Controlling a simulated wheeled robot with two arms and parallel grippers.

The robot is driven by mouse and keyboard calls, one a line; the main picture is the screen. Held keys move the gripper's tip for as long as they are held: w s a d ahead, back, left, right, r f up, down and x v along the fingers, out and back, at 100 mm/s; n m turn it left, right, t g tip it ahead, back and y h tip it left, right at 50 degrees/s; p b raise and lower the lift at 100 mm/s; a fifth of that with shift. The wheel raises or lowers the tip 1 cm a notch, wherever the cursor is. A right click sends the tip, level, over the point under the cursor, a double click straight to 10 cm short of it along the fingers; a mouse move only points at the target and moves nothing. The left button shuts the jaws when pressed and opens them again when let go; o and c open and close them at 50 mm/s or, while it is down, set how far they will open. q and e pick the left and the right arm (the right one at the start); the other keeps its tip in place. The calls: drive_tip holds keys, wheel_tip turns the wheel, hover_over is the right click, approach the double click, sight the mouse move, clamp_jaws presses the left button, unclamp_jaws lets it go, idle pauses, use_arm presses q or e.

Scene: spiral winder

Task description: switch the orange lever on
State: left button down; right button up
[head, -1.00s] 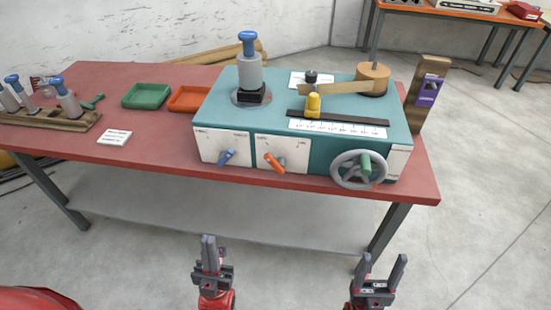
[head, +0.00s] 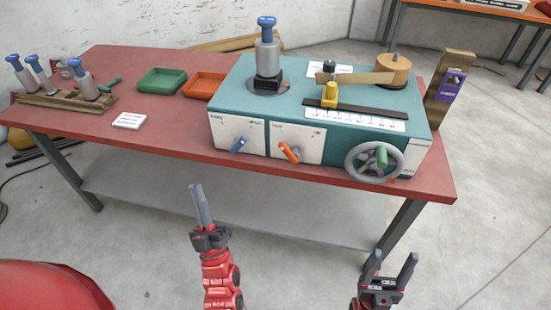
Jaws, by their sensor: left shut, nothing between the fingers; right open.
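The orange lever (head: 289,152) is on a white panel on the front of the teal winder machine (head: 240,98). It slants, with one end up and to the left and the other down and to the right. A blue lever (head: 239,144) is on the panel to its left. My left gripper (head: 198,187) is shut and empty, in front of the table's front edge, below and to the left of the orange lever and apart from it. My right gripper (head: 393,258) is open and empty, low in front of the table's right end, below the handwheel.
A grey handwheel (head: 351,173) with a green handle juts from the machine's front right. Green (head: 161,93) and orange (head: 203,96) trays, a white card (head: 130,121) and a wooden rack (head: 58,103) with blue-topped cylinders are on the red table (head: 172,137). Space before the table is free.

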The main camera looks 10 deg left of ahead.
use_arm(q)
drive_tip(key=w+a+f+n+g+h+b, duration=0.2)
drive_tip(key=w+f+n+g+h, duration=0.15)
drive_tip(key=w+f, duration=0.35)
drive_tip(key=w+a+f+n+g+h+b, duration=0.1)
drive_tip(key=w+a+f+n+g+h, duration=0.3)
drive_tip(key=f, duration=0.6)
drive_tip(key=d+r+n+h+b, duration=0.1)
drive_tip(key=d+r+h, duration=0.2)
drive_tip(key=d+h, duration=0.2)
drive_tip(key=d+r+t+h+b, duration=0.1)
drive_tip(key=d+r+h, duration=0.2)
drive_tip(key=d+h, duration=0.3)
drive_tip(key=shift+w+d+r+n+b, duration=0.25)
drive_tip(key=shift+d+r+n+b, duration=0.1)
drive_tip(key=shift+d, duration=0.8)
drive_tip(key=shift+w, duration=0.1)
